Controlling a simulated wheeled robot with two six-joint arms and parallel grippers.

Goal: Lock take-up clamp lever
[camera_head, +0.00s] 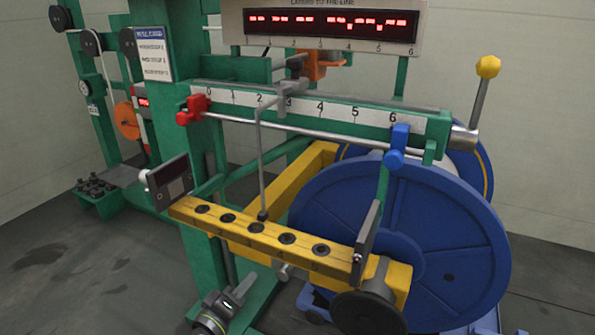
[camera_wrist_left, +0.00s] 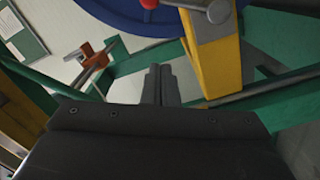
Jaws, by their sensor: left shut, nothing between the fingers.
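In the left wrist view, a lever with a red ball end (camera_wrist_left: 218,12) and a pale rod lies by a grey block on a yellow arm (camera_wrist_left: 212,65), at the top edge. The frames do not show for certain whether it is the take-up clamp lever or whether it is locked. In the head view, another lever with a yellow ball (camera_head: 487,67) stands tilted upright at the scale rail's right end. My left gripper (camera_head: 241,287) is low, below the yellow bar. Its shut, empty fingers (camera_wrist_left: 160,85) point toward the frame, apart from the red-ended lever. My right gripper is out of view.
A large blue reel (camera_head: 400,225) stands at the right. The yellow bar with several holes (camera_head: 250,230) and the green frame (camera_head: 200,255) crowd the space above my left gripper. A dark round knob (camera_head: 368,312) sits at the bar's right end.

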